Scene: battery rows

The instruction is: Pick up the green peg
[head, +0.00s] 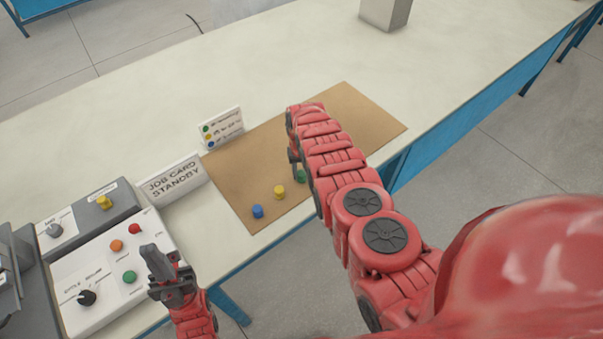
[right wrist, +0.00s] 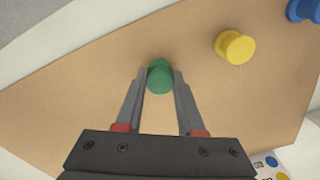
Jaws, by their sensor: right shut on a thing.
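The green peg (right wrist: 160,78) is between the fingertips of my right gripper (right wrist: 160,82) in the right wrist view. The right gripper is shut on it, with one finger on each side. In the head view only a bit of the green peg (head: 301,176) shows beside my right arm, over the brown mat (head: 230,180). I cannot tell whether it touches the mat. My left gripper (head: 168,274) is over the white control panel's right edge, away from the peg; its finger opening is unclear.
A yellow peg (head: 279,191) and a blue peg (head: 258,211) stand on the mat left of the green one. A job card (head: 173,177) and a colour-dot card (head: 221,128) stand by the mat. A control panel (head: 110,270) is at left.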

